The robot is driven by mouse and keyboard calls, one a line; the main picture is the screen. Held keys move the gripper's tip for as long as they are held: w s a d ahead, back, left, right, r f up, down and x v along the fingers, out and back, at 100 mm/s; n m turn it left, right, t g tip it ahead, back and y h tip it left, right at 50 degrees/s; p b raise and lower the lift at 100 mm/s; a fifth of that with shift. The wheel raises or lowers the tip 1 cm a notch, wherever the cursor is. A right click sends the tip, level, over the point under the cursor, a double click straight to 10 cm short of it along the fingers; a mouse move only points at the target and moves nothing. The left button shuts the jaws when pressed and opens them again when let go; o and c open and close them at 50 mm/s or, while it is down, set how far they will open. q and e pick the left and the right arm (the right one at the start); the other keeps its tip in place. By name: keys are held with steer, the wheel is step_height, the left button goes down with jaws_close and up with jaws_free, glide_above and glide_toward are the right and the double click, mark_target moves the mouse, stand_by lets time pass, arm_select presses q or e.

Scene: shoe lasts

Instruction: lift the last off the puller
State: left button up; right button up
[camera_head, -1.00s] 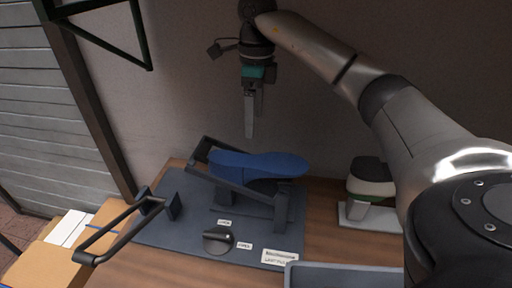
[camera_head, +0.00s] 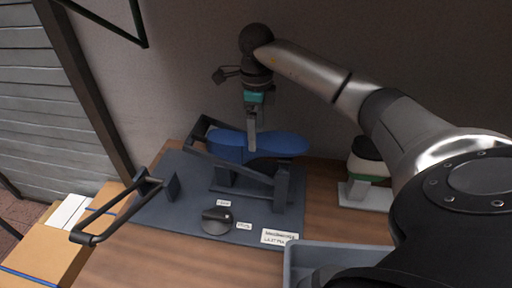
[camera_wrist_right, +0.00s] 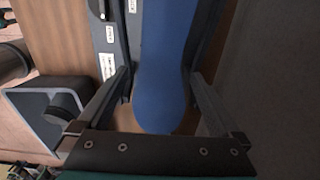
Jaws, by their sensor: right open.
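The blue shoe last (camera_head: 285,144) lies sole up on the dark puller (camera_head: 282,190), whose frame stands on a dark base plate at the back of the bench. My right gripper (camera_head: 252,146) points down at the last from above, its fingers at the last's level. In the right wrist view the blue last (camera_wrist_right: 163,60) runs between the two spread fingers of the right gripper (camera_wrist_right: 160,78), with a gap showing on each side. The right gripper is open and holds nothing. The last's underside is hidden. My left gripper is not in view.
A black lever handle (camera_head: 115,212) sticks out at the puller's left, and a round knob (camera_head: 217,220) sits at its front. A grey bin (camera_head: 340,252) stands front right. A black and white device (camera_head: 366,165) stands at the right. Cardboard boxes (camera_head: 50,245) are front left.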

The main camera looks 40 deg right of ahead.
step_height(320, 180, down, 3)
steer(key=shift+f, duration=0.2)
steer(key=shift+w+r, duration=0.1)
steer(key=shift+r, duration=0.05)
jaws_close()
stand_by(0.7)
